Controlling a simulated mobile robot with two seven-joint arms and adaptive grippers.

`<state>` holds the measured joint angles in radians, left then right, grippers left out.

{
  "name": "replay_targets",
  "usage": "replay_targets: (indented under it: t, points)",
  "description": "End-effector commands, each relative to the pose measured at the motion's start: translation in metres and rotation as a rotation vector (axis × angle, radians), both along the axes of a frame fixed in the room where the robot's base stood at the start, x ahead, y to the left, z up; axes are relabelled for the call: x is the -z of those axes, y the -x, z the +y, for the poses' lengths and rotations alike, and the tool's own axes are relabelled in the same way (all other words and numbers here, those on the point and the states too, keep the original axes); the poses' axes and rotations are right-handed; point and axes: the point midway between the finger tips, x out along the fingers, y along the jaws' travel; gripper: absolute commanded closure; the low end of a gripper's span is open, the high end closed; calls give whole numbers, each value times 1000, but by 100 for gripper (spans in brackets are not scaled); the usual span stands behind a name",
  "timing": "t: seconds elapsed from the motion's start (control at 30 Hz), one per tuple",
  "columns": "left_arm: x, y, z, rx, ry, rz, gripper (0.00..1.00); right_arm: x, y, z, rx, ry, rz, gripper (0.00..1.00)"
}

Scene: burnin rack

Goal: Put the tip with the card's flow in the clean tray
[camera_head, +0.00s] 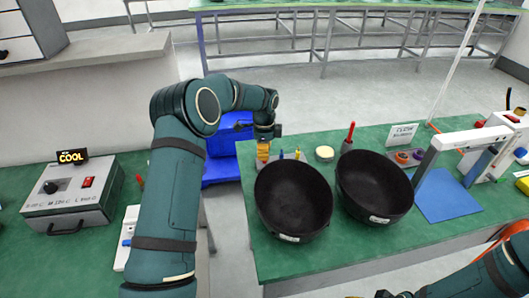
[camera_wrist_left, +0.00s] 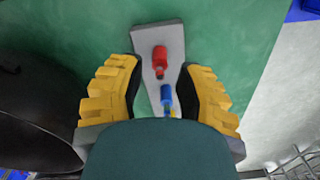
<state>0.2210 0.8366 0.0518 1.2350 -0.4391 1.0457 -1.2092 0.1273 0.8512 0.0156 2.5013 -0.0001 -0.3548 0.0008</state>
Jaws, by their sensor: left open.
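My left gripper (camera_head: 264,150) hangs over the left end of the green bench, beside small tips (camera_head: 297,154). In the left wrist view its yellow fingers (camera_wrist_left: 158,95) are open around a grey holder (camera_wrist_left: 145,40). A red tip (camera_wrist_left: 159,57) and a blue tip (camera_wrist_left: 167,97) stand in it, with a bit of yellow below. The blue tip is between the fingers, with no clear contact. A white card (camera_head: 402,135) stands behind a grey tray (camera_head: 416,161) holding coloured round pieces; its text is too small to read surely. My right gripper (camera_head: 385,294) barely shows at the bottom edge.
Two black bowls (camera_head: 292,238) (camera_head: 372,217) stand close in front of the tips. A red-handled tool (camera_head: 349,134) stands behind the bowls. A blue mat (camera_head: 448,197) lies at right.

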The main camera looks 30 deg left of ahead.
Motion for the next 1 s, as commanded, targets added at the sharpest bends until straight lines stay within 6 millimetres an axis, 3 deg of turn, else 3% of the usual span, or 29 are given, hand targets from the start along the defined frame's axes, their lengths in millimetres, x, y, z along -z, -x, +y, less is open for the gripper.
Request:
replay_targets:
  t: [0.3, 0.5, 0.7, 1.0]
  points:
    - [-67, -1, 0, 0, 1, -4, 66, -15, 3, 0, -2, -1, 7, 56]
    - [-98, 0, 0, 1, 0, -2, 66, -21, 4, 1, -3, -2, 9, 56]
    - [-111, 0, 0, 1, 1, -1, 66, -23, 5, 1, -2, -3, 12, 56]
    - [-111, 0, 0, 1, 1, 0, 66, -23, 5, 1, -2, -3, 12, 56]
